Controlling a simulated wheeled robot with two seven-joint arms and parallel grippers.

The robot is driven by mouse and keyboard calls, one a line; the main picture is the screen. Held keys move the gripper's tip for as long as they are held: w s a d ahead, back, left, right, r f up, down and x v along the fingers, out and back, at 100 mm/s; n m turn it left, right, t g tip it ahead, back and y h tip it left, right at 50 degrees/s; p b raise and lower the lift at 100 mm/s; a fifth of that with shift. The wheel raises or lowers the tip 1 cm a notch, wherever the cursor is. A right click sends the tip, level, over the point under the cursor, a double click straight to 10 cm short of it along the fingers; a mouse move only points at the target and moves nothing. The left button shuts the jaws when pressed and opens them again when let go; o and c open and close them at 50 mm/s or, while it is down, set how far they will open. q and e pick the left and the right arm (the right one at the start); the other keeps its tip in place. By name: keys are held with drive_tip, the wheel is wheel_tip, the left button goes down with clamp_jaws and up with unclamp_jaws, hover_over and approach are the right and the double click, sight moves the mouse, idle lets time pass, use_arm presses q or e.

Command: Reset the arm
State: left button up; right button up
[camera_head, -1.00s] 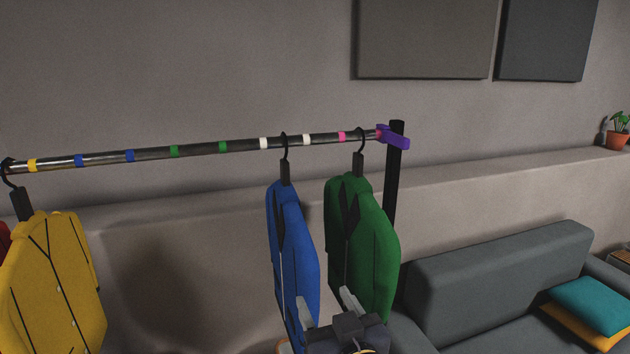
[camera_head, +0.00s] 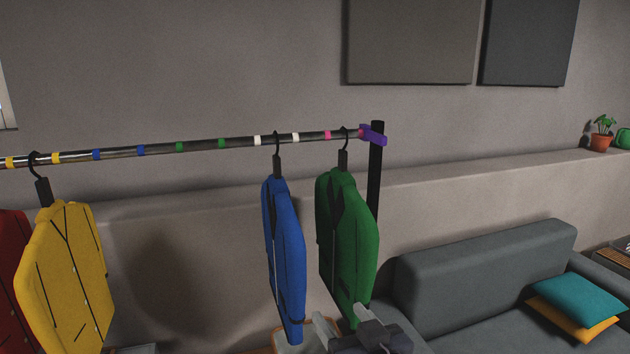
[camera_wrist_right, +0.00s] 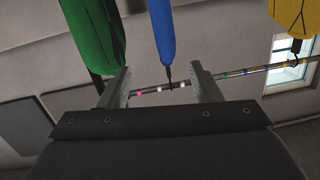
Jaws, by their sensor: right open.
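My right gripper (camera_head: 340,322) is at the bottom of the head view, just below the green jacket and right of the blue jacket's lower end. In the right wrist view my right gripper (camera_wrist_right: 160,90) shows two fingers spread apart with nothing held between them. The blue jacket (camera_head: 284,255) and the green jacket (camera_head: 347,240) hang from the rail near its right end. In the wrist view the blue jacket (camera_wrist_right: 161,30) and the green jacket (camera_wrist_right: 95,35) appear beyond the fingers. My left gripper is not in view.
The clothes rail (camera_head: 215,146) carries coloured bands and ends at a black post (camera_head: 375,180). A yellow jacket (camera_head: 65,265) and a red jacket (camera_head: 12,290) hang at the left. A grey sofa (camera_head: 480,270) stands at the right. The rail between yellow and blue is empty.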

drive_tip(key=s+d+f+m+g+h, duration=0.1)
drive_tip(key=s+d+f+m+g, duration=0.1)
drive_tip(key=s+d+f+g, duration=0.3)
drive_tip(key=s+d+f+m+g+h, duration=0.1)
drive_tip(key=s+d+f+m+g, duration=0.2)
drive_tip(key=s+d, duration=0.8)
drive_tip(key=s+f+g, duration=0.2)
drive_tip(key=s+f, duration=0.1)
drive_tip(key=f, duration=0.1)
drive_tip(key=shift+s, duration=0.35)
